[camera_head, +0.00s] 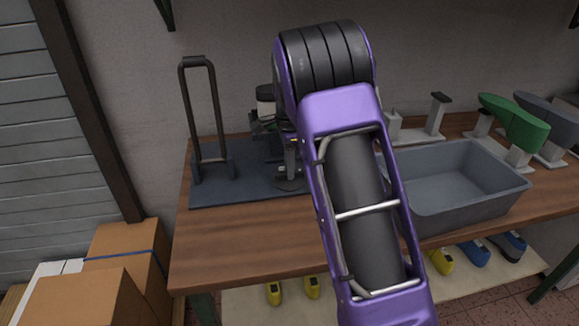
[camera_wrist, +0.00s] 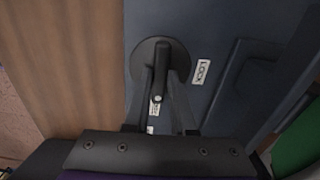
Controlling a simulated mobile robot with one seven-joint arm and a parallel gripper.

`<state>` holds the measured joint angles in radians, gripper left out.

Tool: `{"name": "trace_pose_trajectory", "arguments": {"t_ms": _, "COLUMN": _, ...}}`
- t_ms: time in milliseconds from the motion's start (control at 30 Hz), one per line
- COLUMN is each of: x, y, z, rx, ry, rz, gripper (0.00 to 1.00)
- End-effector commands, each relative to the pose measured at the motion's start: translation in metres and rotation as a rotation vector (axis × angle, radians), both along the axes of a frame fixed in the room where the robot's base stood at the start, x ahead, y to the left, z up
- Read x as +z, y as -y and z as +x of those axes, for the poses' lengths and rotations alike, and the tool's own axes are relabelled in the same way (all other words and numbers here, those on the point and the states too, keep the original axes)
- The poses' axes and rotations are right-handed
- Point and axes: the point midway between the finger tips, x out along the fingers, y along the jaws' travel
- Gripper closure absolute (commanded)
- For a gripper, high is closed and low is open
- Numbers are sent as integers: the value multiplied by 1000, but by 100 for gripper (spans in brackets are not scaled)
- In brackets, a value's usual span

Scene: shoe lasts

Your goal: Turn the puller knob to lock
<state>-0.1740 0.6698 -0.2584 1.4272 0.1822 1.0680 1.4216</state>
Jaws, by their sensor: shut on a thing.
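The puller knob (camera_wrist: 144,60) is a dark round disc with a raised bar handle (camera_wrist: 160,62), on a blue-grey base plate (camera_wrist: 190,30). In the wrist view the bar points roughly up and down the picture. A white LOCK label (camera_wrist: 202,71) lies to the right of the knob. Another label (camera_wrist: 155,108) shows partly between my fingers. My gripper (camera_wrist: 160,82) is shut on the bar handle, one finger on each side. In the head view my arm partly hides the puller; the knob's disc (camera_head: 290,186) shows low beside it.
The base plate (camera_head: 225,193) stands on a wooden bench (camera_head: 225,245) and carries a tall black frame (camera_head: 183,100). A grey bin (camera_head: 470,205) and a green shoe last (camera_head: 515,122) are to the right. Cardboard boxes (camera_head: 90,300) stand at lower left. The bench's front left is clear.

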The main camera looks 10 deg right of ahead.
Motion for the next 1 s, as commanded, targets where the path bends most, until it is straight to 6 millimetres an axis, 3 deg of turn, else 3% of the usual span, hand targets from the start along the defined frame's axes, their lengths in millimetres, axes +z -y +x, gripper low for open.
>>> {"name": "trace_pose_trajectory", "arguments": {"t_ms": 267, "x": 3, "y": 0, "z": 0, "rx": 153, "ry": -1, "rz": 1, "gripper": 100}}
{"name": "trace_pose_trajectory", "arguments": {"t_ms": 1000, "x": 2, "y": 0, "z": 0, "rx": 848, "ry": 1, "rz": 1, "gripper": 100}}
